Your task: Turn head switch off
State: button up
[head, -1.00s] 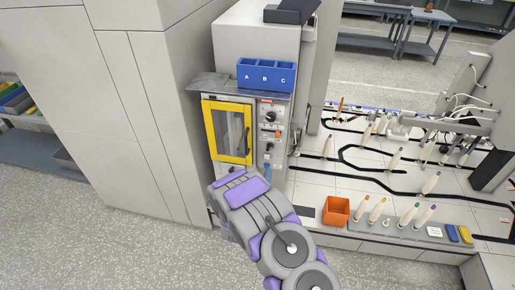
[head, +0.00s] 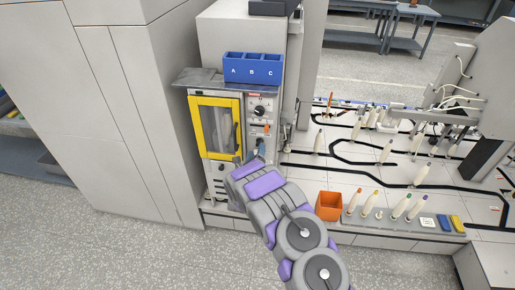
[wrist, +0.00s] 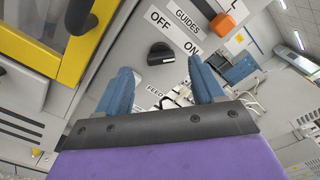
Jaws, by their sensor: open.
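The control panel (head: 261,122) is on the machine's front, right of a yellow-framed door. In the wrist view, a black rotary switch (wrist: 160,53) sits on the grey panel near OFF and ON markings. A GUIDES label is beside it, and a partly hidden label starting "FEED" is lower down. An orange switch (wrist: 227,25) is farther up and right. I cannot read a label naming the head switch. My gripper (wrist: 161,66) is open and empty, its blue fingers apart and pointing at the panel on either side of the black switch. Contact is not visible.
The yellow-framed door (head: 216,127) with its dark handle is just left of the panel. A blue bin marked A, B, C (head: 252,69) stands on top. An orange box (head: 329,205) and several bobbins stand on the low table at right.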

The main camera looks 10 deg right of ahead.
aim_at(258, 144)
jog(key=shift+b+x, duration=0.55)
jog(key=shift+x, duration=1.95)
jog(key=shift+c, duration=0.4)
jog(key=c, duration=1)
jog(key=shift+s, duration=0.1)
